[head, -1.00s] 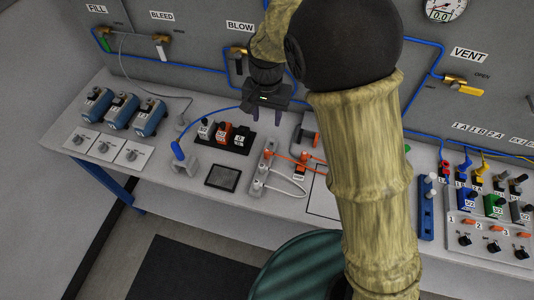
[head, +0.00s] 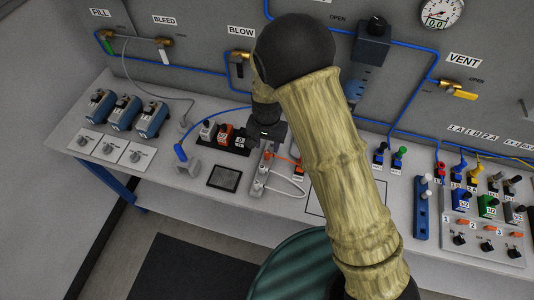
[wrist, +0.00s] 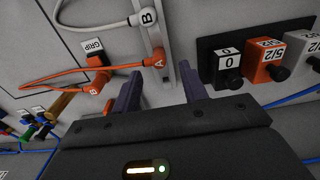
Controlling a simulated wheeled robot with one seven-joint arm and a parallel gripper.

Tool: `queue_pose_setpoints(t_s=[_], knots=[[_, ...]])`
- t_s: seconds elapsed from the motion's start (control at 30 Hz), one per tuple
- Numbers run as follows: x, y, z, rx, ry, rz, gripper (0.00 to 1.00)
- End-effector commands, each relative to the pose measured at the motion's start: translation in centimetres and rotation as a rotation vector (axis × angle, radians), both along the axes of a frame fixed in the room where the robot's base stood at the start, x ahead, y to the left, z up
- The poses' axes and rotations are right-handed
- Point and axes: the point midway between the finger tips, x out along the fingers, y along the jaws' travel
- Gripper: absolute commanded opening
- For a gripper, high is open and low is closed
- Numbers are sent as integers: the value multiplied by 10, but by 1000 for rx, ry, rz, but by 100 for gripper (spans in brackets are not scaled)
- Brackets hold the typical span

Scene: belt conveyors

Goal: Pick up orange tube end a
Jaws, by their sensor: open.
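Orange tube end A (wrist: 157,61) is an orange plug marked A on a pale upright rail (wrist: 167,42). An orange tube runs from it to orange end B (wrist: 93,86), at a block labelled GRIP (wrist: 92,47). My gripper (wrist: 163,90) is open and empty, with end A between and just ahead of its fingertips in the wrist view. I cannot tell whether they touch it. In the head view my gripper (head: 267,143) is over the rail (head: 260,172), with end A partly hidden below it.
A white tube end B (wrist: 147,17) is on the same rail, close to end A. A black holder (wrist: 213,50) with several valves stands close beside my gripper. A blue tube end (head: 180,152) is on a grey stand. The black-outlined table area (head: 318,200) is partly behind my arm.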

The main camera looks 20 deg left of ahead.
Motion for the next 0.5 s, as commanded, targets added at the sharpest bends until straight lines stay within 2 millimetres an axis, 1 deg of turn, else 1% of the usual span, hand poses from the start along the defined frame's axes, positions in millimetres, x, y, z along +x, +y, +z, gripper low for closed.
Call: queue_pose_setpoints(t_s=[0.27, 0.37, 0.5], knots=[[0, 0, -1, -1, 1, 0, 43], [-1, -1, -7, -2, 3, 0, 43], [-3, -1, -23, -3, 4, 1, 43]])
